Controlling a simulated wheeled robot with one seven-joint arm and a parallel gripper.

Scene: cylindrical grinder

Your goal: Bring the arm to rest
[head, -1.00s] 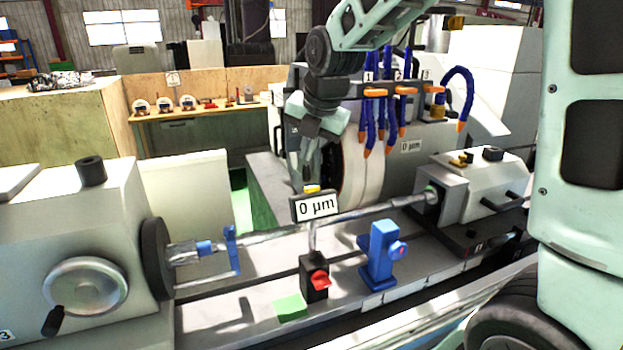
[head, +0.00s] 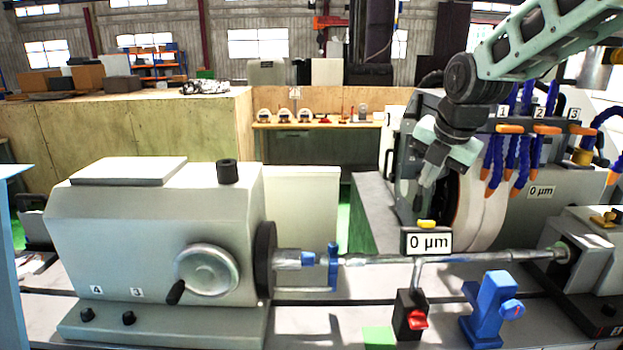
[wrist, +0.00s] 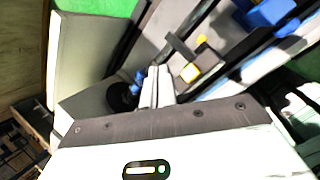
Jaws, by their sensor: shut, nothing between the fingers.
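My gripper (head: 424,184) hangs from my arm at the right of the head view, above the gauge with the 0 µm display (head: 427,241) and in front of the grinding wheel (head: 478,205). Its fingers are shut with nothing between them. The fingers look apart from the gauge, though the exact gap is hard to tell.
The workhead (head: 150,225) with its handwheel fills the left. A long shaft (head: 400,260) runs right to the tailstock (head: 590,245). Blue coolant hoses (head: 520,150) hang beside my arm. A blue steady rest (head: 490,310) stands in front. A bench with gauges (head: 318,124) is behind.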

